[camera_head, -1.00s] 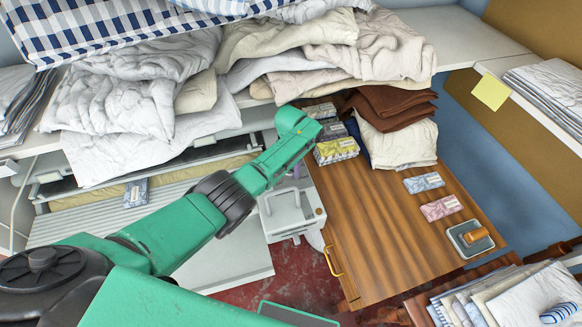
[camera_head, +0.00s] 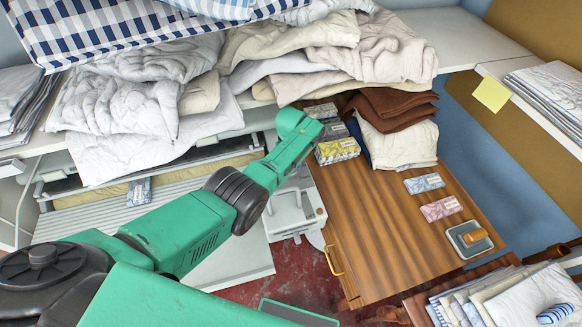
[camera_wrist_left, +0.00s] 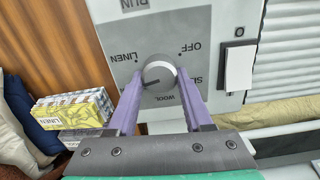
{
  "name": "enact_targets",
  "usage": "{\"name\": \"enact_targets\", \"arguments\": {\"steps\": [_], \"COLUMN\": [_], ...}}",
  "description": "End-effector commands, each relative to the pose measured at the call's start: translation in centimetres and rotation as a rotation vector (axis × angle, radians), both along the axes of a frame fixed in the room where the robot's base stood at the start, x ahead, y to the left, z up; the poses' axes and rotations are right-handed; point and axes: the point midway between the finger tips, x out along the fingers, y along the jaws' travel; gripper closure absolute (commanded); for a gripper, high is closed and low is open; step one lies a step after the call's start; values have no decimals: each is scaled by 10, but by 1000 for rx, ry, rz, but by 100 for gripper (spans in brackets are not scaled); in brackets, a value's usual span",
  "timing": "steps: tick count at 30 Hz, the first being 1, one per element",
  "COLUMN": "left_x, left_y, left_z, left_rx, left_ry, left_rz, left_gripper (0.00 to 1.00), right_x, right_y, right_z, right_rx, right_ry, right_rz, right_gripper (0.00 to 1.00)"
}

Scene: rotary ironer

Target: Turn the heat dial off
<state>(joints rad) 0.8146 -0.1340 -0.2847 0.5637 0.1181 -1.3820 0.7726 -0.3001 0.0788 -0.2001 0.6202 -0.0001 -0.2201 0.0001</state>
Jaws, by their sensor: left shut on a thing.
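The heat dial (camera_wrist_left: 160,70) is a round silver knob on a grey panel (camera_wrist_left: 122,82) in the left wrist view. The words LINEN, OFF and WOOL and a partly hidden word starting with S stand around it. A dark mark on the knob points left and slightly down, on the LINEN side and away from OFF. My left gripper (camera_wrist_left: 158,84) has its two purple fingers on either side of the knob, shut on it. In the head view my green arm hides the dial and most of the gripper. My right gripper is in neither view.
The white ironer end housing (camera_head: 290,213) stands beside a wooden cabinet top (camera_head: 372,225). Soap-like boxes (camera_head: 337,151) and folded cloths (camera_head: 400,148) lie close to the arm. Heaped bedding (camera_head: 140,90) covers the shelf above. A white switch (camera_wrist_left: 239,69) sits right of the dial.

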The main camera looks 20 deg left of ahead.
Motion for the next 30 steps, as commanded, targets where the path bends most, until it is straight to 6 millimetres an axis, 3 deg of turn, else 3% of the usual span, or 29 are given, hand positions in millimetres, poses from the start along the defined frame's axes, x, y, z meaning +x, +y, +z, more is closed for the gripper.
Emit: {"name": "enact_targets", "arguments": {"steps": [12,30], "left_x": [0,0], "left_y": [1,0], "left_z": [1,1], "left_rx": [-1,-1], "left_ry": [-2,-2], "left_rz": [272,340], "left_gripper": [100,100], "right_x": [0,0], "right_y": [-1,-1], "right_z": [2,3], "right_rx": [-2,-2], "right_ry": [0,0], "right_rz": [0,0], "right_gripper": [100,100]}}
